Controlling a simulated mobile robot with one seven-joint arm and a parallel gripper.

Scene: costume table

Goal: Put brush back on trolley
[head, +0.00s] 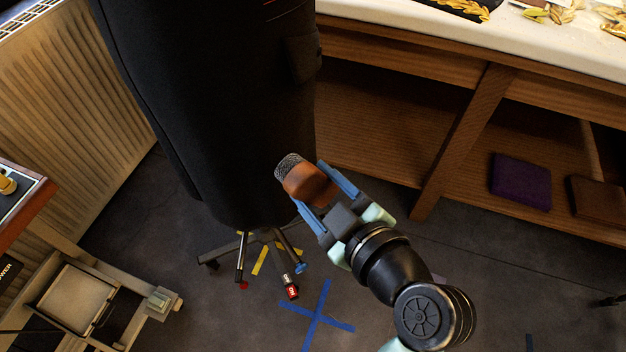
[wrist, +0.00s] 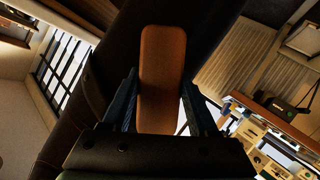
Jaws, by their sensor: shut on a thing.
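The brush (head: 300,181) has a brown wooden back and grey bristles. My gripper (head: 311,185) is shut on it, with one blue finger on each side, and holds it in the air in front of the dark garment. The bristle side points up and left, toward the garment; I cannot tell whether it touches the cloth. In the wrist view the brush's wooden back (wrist: 162,80) stands between the fingers. The trolley appears to be the wood-edged stand (head: 36,208) at the left edge, only partly in view.
The dark garment (head: 220,110) hangs on a wheeled stand (head: 262,238) between my gripper and the trolley. A workbench (head: 400,65) with a lower shelf runs along the right. A ribbed radiator (head: 75,85) is behind at left. Blue tape (head: 318,316) crosses the open floor.

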